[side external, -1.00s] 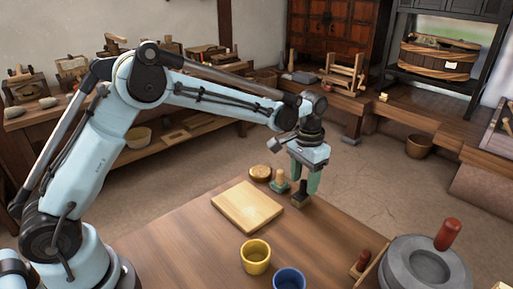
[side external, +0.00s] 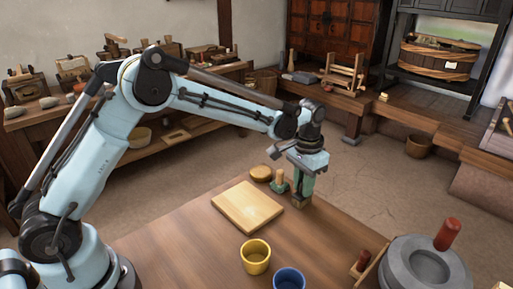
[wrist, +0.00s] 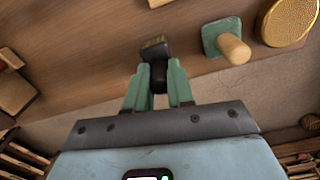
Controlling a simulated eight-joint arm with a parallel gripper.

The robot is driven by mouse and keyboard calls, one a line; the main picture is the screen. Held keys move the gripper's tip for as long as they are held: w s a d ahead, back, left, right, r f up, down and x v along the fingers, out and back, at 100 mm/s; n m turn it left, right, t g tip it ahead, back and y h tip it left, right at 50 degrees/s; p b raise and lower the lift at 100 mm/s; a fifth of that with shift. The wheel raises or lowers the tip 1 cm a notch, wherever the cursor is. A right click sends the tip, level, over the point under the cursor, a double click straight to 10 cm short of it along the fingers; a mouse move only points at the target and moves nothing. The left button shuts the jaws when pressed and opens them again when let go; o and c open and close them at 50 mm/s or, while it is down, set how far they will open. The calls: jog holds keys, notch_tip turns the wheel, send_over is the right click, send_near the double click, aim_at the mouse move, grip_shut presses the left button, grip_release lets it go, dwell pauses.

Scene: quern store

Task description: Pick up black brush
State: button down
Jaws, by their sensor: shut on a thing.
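The black brush (wrist: 155,50) is upright in the wrist view between the two green fingers of my gripper (wrist: 158,88). It has a dark handle and a brownish end. My gripper is shut on its handle. In the side external view, my gripper (side external: 301,188) points down at the far edge of the wooden table (side external: 205,255). There the fingers hide most of the brush, and only its lower end (side external: 300,203) shows beneath them. I cannot tell whether that end touches the table.
A green block with a wooden knob (side external: 280,184) stands just left of my gripper, with a round golden-brown item (side external: 260,173) behind it. A pale board (side external: 247,207), a yellow cup (side external: 256,258) and a blue cup (side external: 289,281) are nearer. A grey stone quern (side external: 425,268) stands at right.

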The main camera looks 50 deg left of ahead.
jog(key=shift+r, duration=0.55)
notch_tip(320, 180, up, 2)
jog(key=shift+r, duration=0.25)
jog(key=s+d+r, duration=0.7)
jog(key=d, duration=0.2)
jog(key=shift+s+r, duration=0.2)
